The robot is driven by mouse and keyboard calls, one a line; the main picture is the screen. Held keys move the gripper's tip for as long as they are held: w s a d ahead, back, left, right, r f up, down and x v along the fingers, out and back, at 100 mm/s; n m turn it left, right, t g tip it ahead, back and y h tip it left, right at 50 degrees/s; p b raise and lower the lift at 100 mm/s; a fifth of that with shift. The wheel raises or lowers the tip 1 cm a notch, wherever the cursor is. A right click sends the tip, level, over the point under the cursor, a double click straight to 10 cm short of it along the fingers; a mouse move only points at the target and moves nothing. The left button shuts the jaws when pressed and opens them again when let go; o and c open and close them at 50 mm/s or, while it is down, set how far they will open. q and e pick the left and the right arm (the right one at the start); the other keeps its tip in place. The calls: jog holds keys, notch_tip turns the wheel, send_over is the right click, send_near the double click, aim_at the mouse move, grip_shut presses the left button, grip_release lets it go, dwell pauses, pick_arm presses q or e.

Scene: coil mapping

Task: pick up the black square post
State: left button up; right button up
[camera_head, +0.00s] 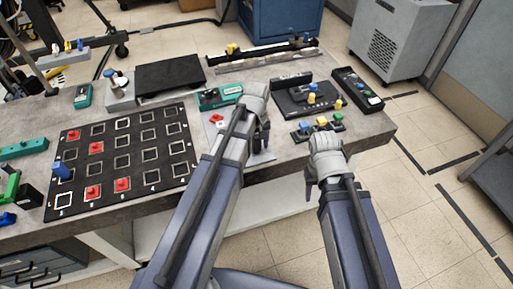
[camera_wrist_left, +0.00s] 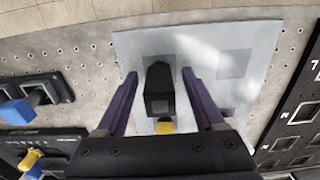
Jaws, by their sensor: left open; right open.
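The black square post (camera_wrist_left: 160,88) stands on a pale grey plate (camera_wrist_left: 125,48) in the left wrist view, on a darker square patch. A small yellow part (camera_wrist_left: 165,127) shows at its near end, close to my gripper's body. My left gripper (camera_wrist_left: 159,74) is open, with one purple finger on each side of the post and a visible gap to each. In the head view my left gripper (camera_head: 262,143) is over the pale plate (camera_head: 262,158) and hides the post. My right gripper (camera_head: 309,188) is open and empty off the table's front edge.
A black grid mat (camera_head: 107,168) with several red pieces lies to the left. A black tray (camera_head: 302,97) with yellow and blue pegs and a peg board (camera_head: 318,126) are to the right. A green device (camera_head: 212,100) sits behind the plate.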

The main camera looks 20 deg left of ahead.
pick_arm(q)
jog(key=shift+r, duration=0.1)
jog(key=shift+c, duration=0.2)
grip_shut()
